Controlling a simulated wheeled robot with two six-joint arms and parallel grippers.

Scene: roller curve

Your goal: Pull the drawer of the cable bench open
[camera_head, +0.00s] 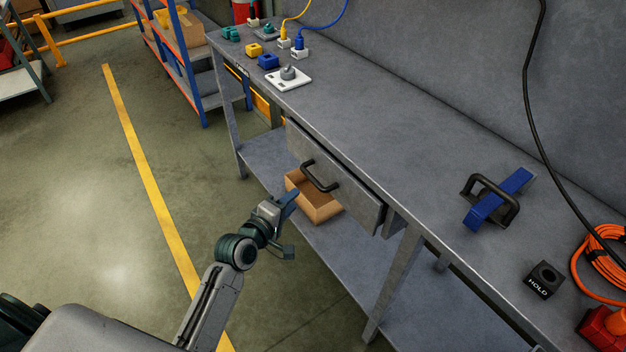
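The cable bench (400,130) is a long grey bench running from the upper left to the lower right. Its drawer (357,200) is under the top, with a grey front and a black bar handle (320,177). The drawer front sits close under the bench edge; I cannot tell whether there is a small gap behind it. My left gripper (293,224) is open and empty, in front of and below the handle, apart from it in the picture. Its fingers are spread, one up and one down. My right gripper is not in view.
An open cardboard box (318,208) stands on the lower shelf (345,265) behind my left gripper. A blue-and-black handled tool (497,198), a black HOLD block (544,280) and an orange cable (605,258) lie on the top. The floor at left is clear.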

